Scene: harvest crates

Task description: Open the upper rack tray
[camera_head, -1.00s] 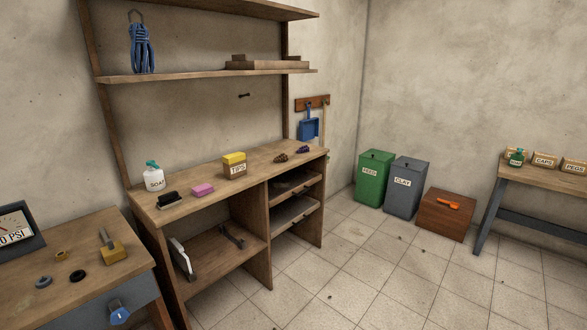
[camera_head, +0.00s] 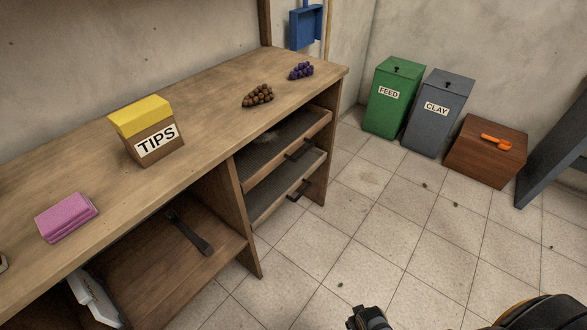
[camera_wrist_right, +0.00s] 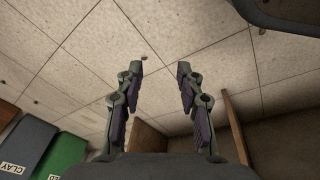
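The upper rack tray (camera_head: 285,158) sits in the right bay of the wooden bench, under the top. Its wooden front carries a dark handle (camera_head: 300,149) and looks about level with the bay's front. A pale item inside is mostly hidden by the bench top. The lower tray (camera_head: 277,207) is just below, with its own dark handle (camera_head: 299,191). In the right wrist view my right gripper (camera_wrist_right: 160,68) is open, its fingers apart with only floor between them. Parts of my arm show at the head view's bottom edge, well away from the trays. My left gripper is not in view.
On the bench top (camera_head: 215,110) are a TIPS box (camera_head: 150,140), a pink block (camera_head: 67,217), a brown cluster (camera_head: 258,95) and a purple cluster (camera_head: 301,71). FEED (camera_head: 392,98) and CLAY (camera_head: 437,115) bins stand beyond. The tiled floor before the trays is clear.

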